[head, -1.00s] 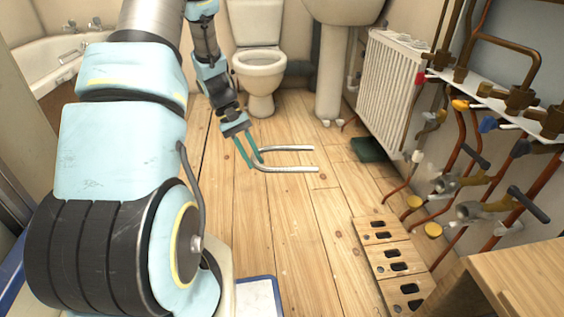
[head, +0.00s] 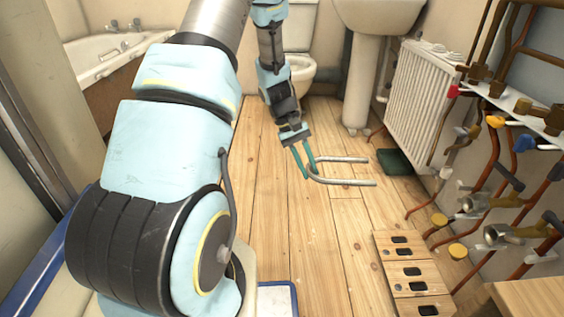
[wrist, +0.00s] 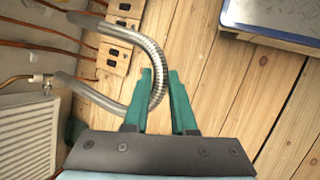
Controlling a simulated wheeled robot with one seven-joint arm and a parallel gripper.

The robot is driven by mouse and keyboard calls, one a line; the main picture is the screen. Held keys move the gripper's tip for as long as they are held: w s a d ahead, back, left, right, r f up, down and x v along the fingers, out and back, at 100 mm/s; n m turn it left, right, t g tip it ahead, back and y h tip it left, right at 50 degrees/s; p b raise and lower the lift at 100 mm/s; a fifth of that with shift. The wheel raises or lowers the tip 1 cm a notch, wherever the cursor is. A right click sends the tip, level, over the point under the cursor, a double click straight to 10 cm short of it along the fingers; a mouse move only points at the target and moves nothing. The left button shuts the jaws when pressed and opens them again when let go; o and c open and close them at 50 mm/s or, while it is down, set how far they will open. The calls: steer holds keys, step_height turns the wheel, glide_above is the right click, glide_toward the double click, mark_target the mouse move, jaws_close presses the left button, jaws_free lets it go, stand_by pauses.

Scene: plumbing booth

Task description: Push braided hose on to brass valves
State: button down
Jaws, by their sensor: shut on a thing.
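The braided hose (head: 345,182) is a silver U-shaped tube. Its closed bend is at my gripper and its two ends point right, in the air above the wooden floor. My gripper (head: 306,162), with green fingers, is shut on the hose at the bend. In the wrist view the fingers (wrist: 166,85) hold the hose (wrist: 131,43), whose two ends run to the upper left. The brass valves (head: 485,203) and (head: 510,233) are on the right wall, apart from the hose, with their open mouths facing left.
A white radiator (head: 422,92) and copper pipes (head: 487,165) line the right wall. Wooden blocks with slots (head: 408,272) stand on the floor below the valves. A toilet (head: 297,75) and a basin pedestal (head: 362,85) are at the back. The middle floor is clear.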

steer(key=s+d+f+p, duration=0.1)
steer(key=s+d, duration=0.8)
steer(key=d, duration=0.4)
steer(key=s+d+f, duration=0.1)
steer(key=s+d, duration=0.9)
steer(key=d, duration=0.3)
steer(key=shift+n+p, duration=0.35)
steer(key=shift+n, duration=0.05)
steer(key=shift+s+d+f, duration=0.1)
steer(key=c, duration=0.7)
jaws_free()
steer(key=shift+o, duration=0.2)
